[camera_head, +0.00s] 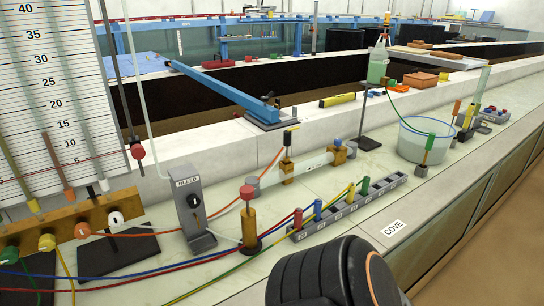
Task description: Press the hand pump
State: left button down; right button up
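A short upright brass cylinder with a red cap (249,215) stands on the pale bench top, on a dark round foot; it looks like the hand pump. An orange tube runs from it to the left, and its red cap is on top. A black rounded part of my arm (325,275), with an orange ring, fills the bottom of the picture just right of and nearer than the cylinder. It appears apart from the cylinder. No gripper fingers show in the picture.
A grey BLEED post (190,208) stands left of the cylinder. A grey block strip (345,208) with coloured plugs lies to its right. A brass valve manifold (70,222) and scale board (52,100) stand at left. A water bucket (425,140) stands right. Coloured hoses cross the front.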

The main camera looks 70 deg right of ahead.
aim_at(246, 192)
jog(key=z, duration=2.2)
